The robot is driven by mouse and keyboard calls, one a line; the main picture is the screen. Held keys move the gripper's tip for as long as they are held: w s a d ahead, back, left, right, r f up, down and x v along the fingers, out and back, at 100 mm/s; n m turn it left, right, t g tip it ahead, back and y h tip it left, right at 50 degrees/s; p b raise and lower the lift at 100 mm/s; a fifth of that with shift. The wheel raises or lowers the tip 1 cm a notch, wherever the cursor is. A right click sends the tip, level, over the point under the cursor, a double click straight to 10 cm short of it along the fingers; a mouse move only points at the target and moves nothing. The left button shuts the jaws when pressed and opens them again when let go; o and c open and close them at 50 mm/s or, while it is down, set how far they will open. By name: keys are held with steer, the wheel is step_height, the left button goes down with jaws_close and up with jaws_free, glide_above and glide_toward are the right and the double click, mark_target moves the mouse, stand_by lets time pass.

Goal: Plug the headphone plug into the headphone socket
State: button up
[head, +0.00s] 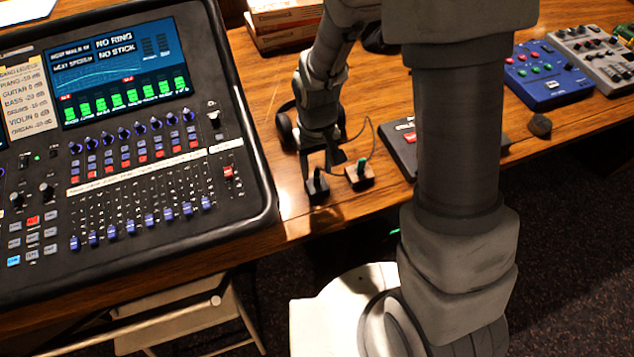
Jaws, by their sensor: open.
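My gripper (335,163) hangs over the desk to the right of the mixing console, pointing down, open, with nothing visible between its fingers. A thin dark cable (371,128) curves down near the green-topped piece. I cannot tell for certain which small piece is the headphone plug or which is the socket. Black headphones (286,130) appear partly hidden behind my gripper.
The mixing console (140,150) fills the left of the wooden desk (385,92). A dark pedal (400,146) is right of the small blocks, partly behind my arm. A blue pedal (546,75) and grey pedal (590,56) stand farther right. Boxes (285,22) lie behind.

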mark_target(317, 172)
steer(key=shift+f+b, duration=0.75)
steer(key=shift+f, duration=0.7)
jaws_close()
steer(key=shift+r, duration=0.25)
stand_by(1.3)
steer(key=shift+r+p, duration=2.15)
steer(key=shift+r, duration=0.7)
